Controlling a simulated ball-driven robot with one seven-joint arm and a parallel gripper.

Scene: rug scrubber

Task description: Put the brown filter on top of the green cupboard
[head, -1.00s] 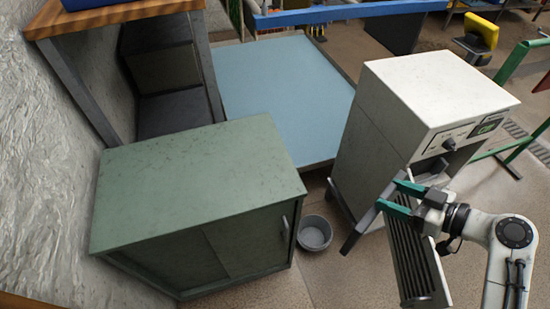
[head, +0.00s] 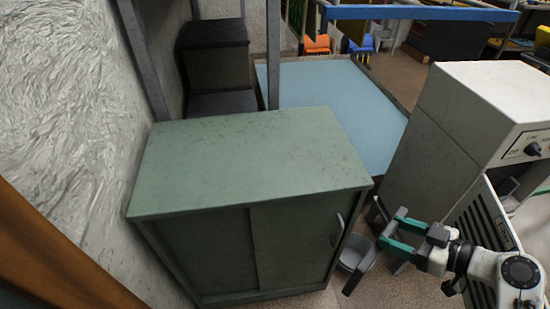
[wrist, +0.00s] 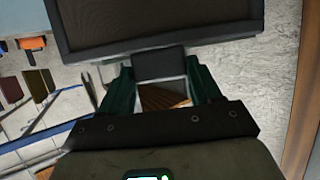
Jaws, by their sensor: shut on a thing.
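The green cupboard (head: 250,160) stands at the centre of the head view, its top bare, with sliding doors in front. My gripper (head: 390,234) has teal fingers and is right of the cupboard's front corner, apart from it. It is shut on the brown filter (head: 359,273), which shows nearly edge-on as a dark strip in the head view. In the wrist view the filter (wrist: 155,25) is a dark-framed brownish mesh panel. Its short dark tab sits between my fingertips (wrist: 162,80). The filter's far part is cut off at the top of the wrist view.
A white machine (head: 455,115) stands at the right, with a slatted white panel (head: 482,225) near my arm. A grey bucket (head: 352,259) is on the floor beside the cupboard. A rough wall (head: 70,100) rises at left. A blue mat (head: 335,100) lies behind.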

